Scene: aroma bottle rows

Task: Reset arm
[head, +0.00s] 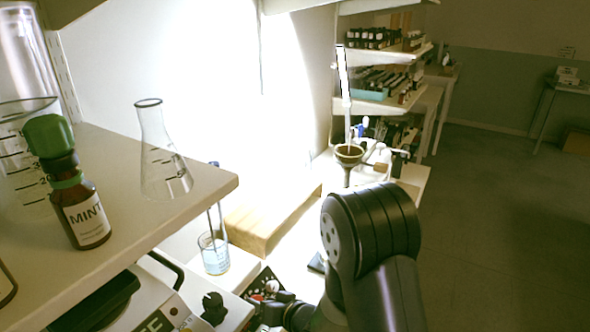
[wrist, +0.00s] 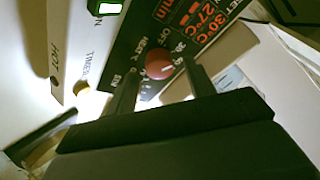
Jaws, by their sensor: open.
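My arm (head: 372,235) reaches down from the lower middle of the head view, bent at a thick dark joint. My gripper (wrist: 160,66) shows in the wrist view with its two dark fingers apart. A red round knob (wrist: 159,64) on a black control panel (wrist: 135,38) appears between the fingertips. I cannot tell whether the fingers touch it. No loose object shows in the fingers.
A shelf (head: 205,180) at left holds a green-capped MINT bottle (head: 84,222) and a glass flask (head: 160,150). Below are a beaker of blue liquid (head: 214,258) and a wooden block (head: 262,232). A funnel (head: 349,153) stands behind my arm.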

